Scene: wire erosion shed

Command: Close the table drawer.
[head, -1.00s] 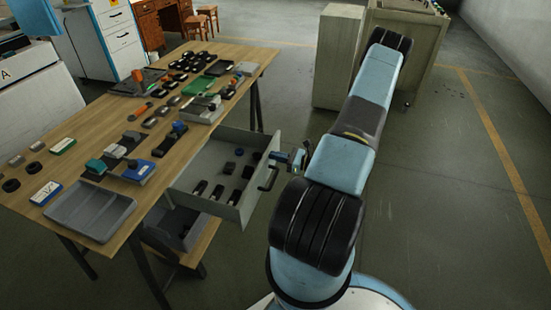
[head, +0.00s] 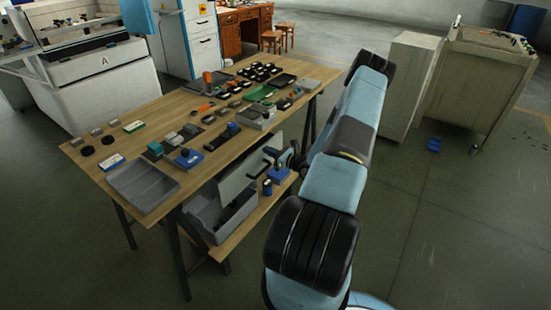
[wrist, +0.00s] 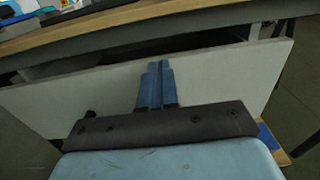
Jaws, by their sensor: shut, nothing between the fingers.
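The table drawer's pale grey front panel (head: 238,181) stands close under the edge of the wooden table (head: 150,112). In the wrist view the panel (wrist: 215,85) spans the picture, with a dark gap between its top edge and the table, so the drawer still sticks out a little. Its dark handle (head: 266,160) is on the front. My gripper (head: 285,157) is at the drawer front beside the handle. In the wrist view its blue fingers (wrist: 158,66) are together, empty and against or very near the panel. Exact contact cannot be told.
A grey bin (head: 215,218) and small blue items sit on the shelf below. The tabletop holds a grey tray (head: 142,186) and many small parts. A beige cabinet (head: 408,85) stands to the right. The floor at right is mostly clear.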

